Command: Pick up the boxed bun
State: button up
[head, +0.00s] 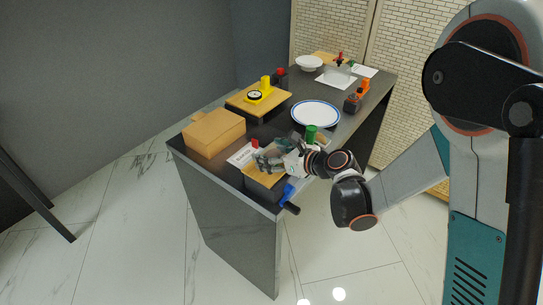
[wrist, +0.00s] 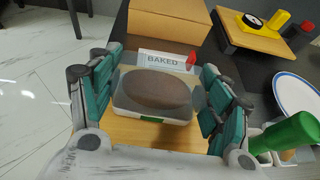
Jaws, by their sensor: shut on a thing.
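The boxed bun (wrist: 157,92) is a brown oval bun in a clear, pale box with a small green mark on its near side. In the wrist view it sits between the teal fingers of my gripper (wrist: 158,84), which is shut on the box from its left and right sides. In the head view my gripper (head: 270,160) is over the near end of the dark counter, and its fingers mostly hide the box. The box is at or just above a wooden-topped stand (wrist: 135,132); I cannot tell whether they touch.
A sign reading BAKED (wrist: 165,62) and a cardboard box (head: 214,132) stand behind. A blue-rimmed plate (head: 316,113) and a wooden stand with a yellow scale (head: 257,95) are farther along the counter.

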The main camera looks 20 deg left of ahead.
aim_at(272, 150)
notch_tip(272, 150, up, 20)
jog(key=p, duration=0.7)
jog(key=shift+d, duration=0.1)
